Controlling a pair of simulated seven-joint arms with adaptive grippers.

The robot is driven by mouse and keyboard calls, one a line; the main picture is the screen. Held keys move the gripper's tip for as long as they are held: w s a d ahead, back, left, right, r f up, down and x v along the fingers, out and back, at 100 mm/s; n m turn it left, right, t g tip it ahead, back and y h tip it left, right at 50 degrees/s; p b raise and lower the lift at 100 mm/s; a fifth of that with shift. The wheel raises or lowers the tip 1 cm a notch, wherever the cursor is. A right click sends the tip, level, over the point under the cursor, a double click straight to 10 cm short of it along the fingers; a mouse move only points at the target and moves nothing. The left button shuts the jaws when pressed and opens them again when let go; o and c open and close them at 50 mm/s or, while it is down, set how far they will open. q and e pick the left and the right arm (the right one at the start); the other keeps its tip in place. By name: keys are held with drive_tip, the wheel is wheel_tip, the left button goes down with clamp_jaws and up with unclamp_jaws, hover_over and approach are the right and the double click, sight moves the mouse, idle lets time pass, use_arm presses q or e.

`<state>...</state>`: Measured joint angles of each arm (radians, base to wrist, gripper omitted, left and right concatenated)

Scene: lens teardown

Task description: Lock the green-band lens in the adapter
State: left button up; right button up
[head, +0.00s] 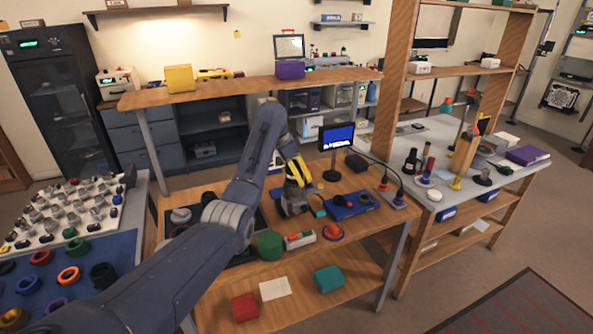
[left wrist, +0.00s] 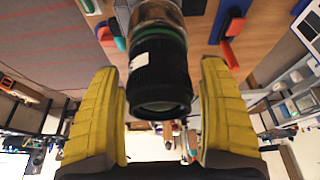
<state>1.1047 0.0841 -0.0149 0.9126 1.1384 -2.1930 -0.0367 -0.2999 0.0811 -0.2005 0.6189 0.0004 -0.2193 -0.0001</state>
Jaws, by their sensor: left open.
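The green-band lens (left wrist: 160,70) fills the middle of the left wrist view. It has a black ribbed barrel, a white label and a green band near its upper end in that view. A silvery cylindrical part (left wrist: 160,12), perhaps the adapter, adjoins that end; whether they are locked cannot be told. My left gripper (left wrist: 163,110) is open, with its yellow fingers on either side of the lens and visible gaps. My right gripper is not in view.
A small screen (head: 337,136) stands behind the gripper. A blue tray (head: 342,212), a red ring (head: 333,232) and a green cylinder (head: 270,245) are close by on the bench. Several coloured rings lie on the blue mat (head: 125,244) at left.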

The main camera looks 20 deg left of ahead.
use_arm(q)
drive_tip(key=v, duration=1.2)
idle(0.4)
